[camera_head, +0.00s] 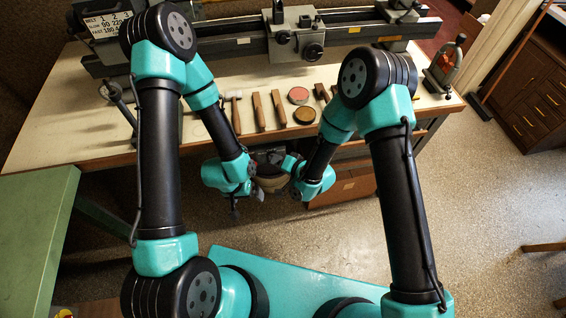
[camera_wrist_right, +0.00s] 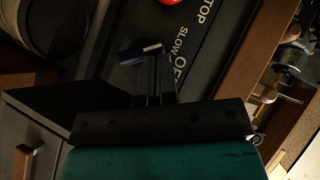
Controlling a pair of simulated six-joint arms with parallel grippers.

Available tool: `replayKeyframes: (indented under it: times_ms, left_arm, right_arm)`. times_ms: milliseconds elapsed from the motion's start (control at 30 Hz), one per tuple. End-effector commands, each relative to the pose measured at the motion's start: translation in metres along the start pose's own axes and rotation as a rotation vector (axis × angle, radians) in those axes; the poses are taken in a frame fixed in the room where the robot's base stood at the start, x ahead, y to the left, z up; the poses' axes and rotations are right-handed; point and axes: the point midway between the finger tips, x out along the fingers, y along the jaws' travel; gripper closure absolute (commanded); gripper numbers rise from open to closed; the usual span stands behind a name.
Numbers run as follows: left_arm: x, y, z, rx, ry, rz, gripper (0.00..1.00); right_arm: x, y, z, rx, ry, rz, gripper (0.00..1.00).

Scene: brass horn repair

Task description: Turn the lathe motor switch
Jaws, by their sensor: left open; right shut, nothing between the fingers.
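In the right wrist view, a dark control panel (camera_wrist_right: 215,40) fills the upper middle. It carries white lettering that reads STOP, SLOW and OFF, and a red button (camera_wrist_right: 169,2) at the top edge. My right gripper (camera_wrist_right: 148,52) is shut in front of the panel, close to the OFF lettering. The switch lever cannot be told apart from the dark fingertips, and I cannot tell whether they touch it. In the head view my left gripper (camera_head: 235,211) is open, below the bench's front edge. My right gripper is mostly hidden there by the arms.
The wooden bench (camera_head: 70,125) holds the lathe (camera_head: 235,45) along its back. Several hammers and tools, a red tin (camera_head: 298,95) and a brown tin (camera_head: 304,115) lie on top. Wooden drawers (camera_head: 345,188) stand under the bench. A green surface (camera_head: 35,225) is at the left.

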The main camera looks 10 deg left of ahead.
Motion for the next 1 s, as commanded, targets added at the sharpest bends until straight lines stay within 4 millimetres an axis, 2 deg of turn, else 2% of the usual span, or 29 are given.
replayKeyframes:
  times_ms: [533,1000]
  left_arm:
    - [0.000,0.000,0.000,0.000,0.000,0.000,0.02]
    - [0.000,0.000,0.000,0.000,0.000,0.000,0.02]
  right_arm:
    - [-0.006,-0.013,-0.006,0.000,0.000,0.000,1.00]
    - [-0.008,-0.014,-0.008,0.000,0.001,0.000,1.00]
